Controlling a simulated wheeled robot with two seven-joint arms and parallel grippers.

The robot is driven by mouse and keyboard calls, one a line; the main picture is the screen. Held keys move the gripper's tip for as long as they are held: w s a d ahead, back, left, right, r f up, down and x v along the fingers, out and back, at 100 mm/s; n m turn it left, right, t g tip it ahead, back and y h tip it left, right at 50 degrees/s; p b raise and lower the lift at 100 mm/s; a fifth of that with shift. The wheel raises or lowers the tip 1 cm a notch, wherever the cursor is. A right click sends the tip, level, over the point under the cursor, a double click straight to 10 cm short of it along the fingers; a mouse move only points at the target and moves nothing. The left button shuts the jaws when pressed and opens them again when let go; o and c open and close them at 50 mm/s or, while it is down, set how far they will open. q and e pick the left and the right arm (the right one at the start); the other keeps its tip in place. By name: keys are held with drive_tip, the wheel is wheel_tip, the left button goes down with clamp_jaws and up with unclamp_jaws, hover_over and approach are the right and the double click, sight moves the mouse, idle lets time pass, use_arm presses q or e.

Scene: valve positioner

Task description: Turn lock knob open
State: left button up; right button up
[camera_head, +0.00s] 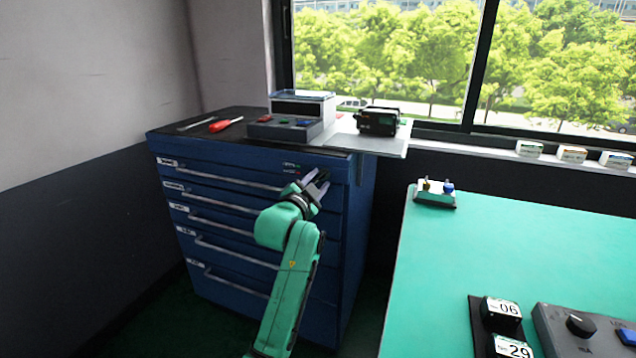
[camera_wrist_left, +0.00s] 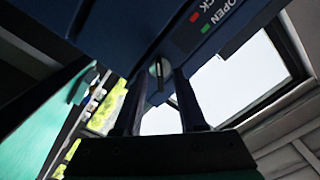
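The lock knob (camera_wrist_left: 158,69) is a small silver piece on the dark blue front of the cabinet (camera_wrist_left: 125,30). A red mark beside LOCK and a green mark beside OPEN (camera_wrist_left: 212,17) are next to it. My left gripper (camera_wrist_left: 159,82) is open, with its two dark fingers pointing at the knob, one on each side. I cannot tell whether either finger touches it. In the head view my left gripper (camera_head: 318,182) is at the cabinet's upper right front, below the top edge, and the knob is not discernible there. My right gripper is not in view.
The blue drawer cabinet (camera_head: 235,165) has several long handles. On its top are a red-handled screwdriver (camera_head: 226,124), a grey button box (camera_head: 285,127) and a black device (camera_head: 378,121) on a plate. A green table (camera_head: 530,240) stands to the right, with a gap between it and the cabinet.

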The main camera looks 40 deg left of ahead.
use_arm(q)
clamp_jaws()
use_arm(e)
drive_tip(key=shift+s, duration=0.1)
use_arm(q)
drive_tip(key=m+p, duration=0.2)
drive_tip(key=m, duration=0.1)
drive_tip(key=shift+r+p, duration=0.1)
drive_tip(key=shift+p, duration=0.2)
drive_tip(key=m+p, duration=0.2)
drive_tip(key=m, duration=0.2)
drive_tip(key=m+p, duration=0.2)
drive_tip(key=m, duration=0.1)
drive_tip(key=shift+m, duration=0.4)
drive_tip(key=m+p, duration=0.1)
drive_tip(key=m, duration=0.2)
drive_tip(key=shift+f+m+p, duration=0.2)
drive_tip(key=shift+m+p, duration=0.5)
drive_tip(key=shift+m, duration=1.3)
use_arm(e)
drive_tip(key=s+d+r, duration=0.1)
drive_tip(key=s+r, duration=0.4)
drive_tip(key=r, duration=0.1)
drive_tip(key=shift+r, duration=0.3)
